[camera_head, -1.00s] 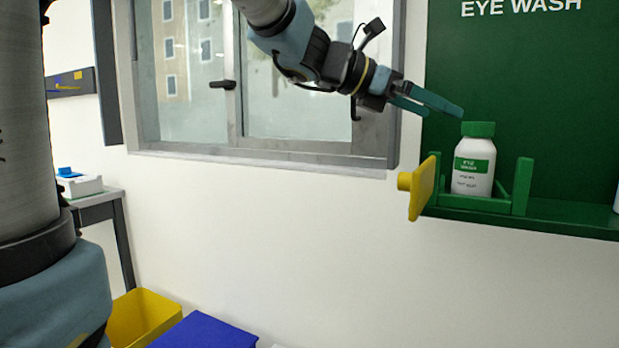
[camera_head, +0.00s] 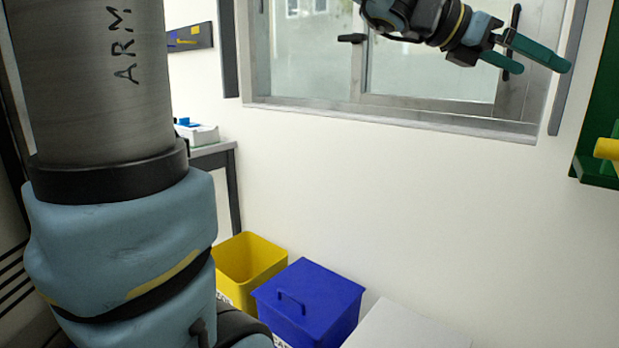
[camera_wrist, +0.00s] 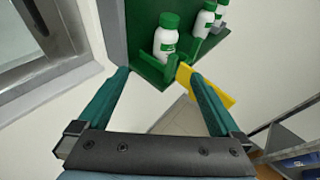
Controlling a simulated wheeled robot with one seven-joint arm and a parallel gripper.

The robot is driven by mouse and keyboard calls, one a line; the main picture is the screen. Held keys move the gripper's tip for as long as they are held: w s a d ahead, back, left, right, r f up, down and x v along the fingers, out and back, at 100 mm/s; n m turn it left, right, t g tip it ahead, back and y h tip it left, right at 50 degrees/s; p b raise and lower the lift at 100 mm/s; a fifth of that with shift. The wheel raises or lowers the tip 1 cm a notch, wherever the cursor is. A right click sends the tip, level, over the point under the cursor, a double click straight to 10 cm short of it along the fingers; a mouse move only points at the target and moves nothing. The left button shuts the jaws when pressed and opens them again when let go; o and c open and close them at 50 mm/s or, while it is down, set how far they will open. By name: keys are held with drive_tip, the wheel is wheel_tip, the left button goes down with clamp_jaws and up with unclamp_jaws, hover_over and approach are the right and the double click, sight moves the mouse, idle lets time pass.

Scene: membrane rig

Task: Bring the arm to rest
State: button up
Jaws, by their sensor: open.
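My gripper (camera_head: 537,57) is at the top right of the head view, in front of the window and left of the green eye wash station. It is open, with two green fingers spread apart and nothing between them. In the wrist view my gripper (camera_wrist: 160,90) points toward the station. A white eye wash bottle with a green cap (camera_wrist: 166,40) stands there in a green holder, beyond the fingertips. The yellow paddle (camera_wrist: 212,90) of the station shows near the right finger. My arm's upper links leave the head view at the top.
The green station's edge (camera_head: 592,150) is at the far right. The window (camera_head: 440,75) is behind my gripper. A yellow bin (camera_head: 248,262), a blue lidded bin (camera_head: 310,295) and a white box (camera_head: 405,330) stand on the floor. More bottles (camera_wrist: 204,20) stand on the station's shelf.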

drive_tip(key=w+a+f+n+t+y+p, duration=0.15)
drive_tip(key=w+a+n+t, duration=0.25)
drive_tip(key=w+n, duration=0.4)
drive_tip(key=w+a+f+n+t+y+p, duration=0.1)
drive_tip(key=w+a+f+n+t, duration=0.3)
drive_tip(key=w+n, duration=0.45)
drive_tip(key=w+a+f+n+t+y+p, duration=0.1)
drive_tip(key=a+f+n+y, duration=0.25)
drive_tip(key=a+n, duration=0.35)
drive_tip(key=w+a+f+n+t+y+p, duration=0.1)
drive_tip(key=w+a+f+n+y, duration=0.2)
drive_tip(key=a+n, duration=0.45)
drive_tip(key=s+a+f+n+g+y+p, duration=0.2)
drive_tip(key=s+a+f+n+g+y, duration=0.25)
drive_tip(key=s+a+f+n, duration=0.55)
drive_tip(key=s+a+f+n+g, duration=0.3)
drive_tip(key=s+a+f+n, duration=0.2)
drive_tip(key=s+n, duration=0.3)
drive_tip(key=n, duration=0.3)
drive_tip(key=shift+a+f+n+g+p, duration=0.3)
drive_tip(key=shift+a+g+p, duration=0.05)
drive_tip(key=shift+a, duration=0.05)
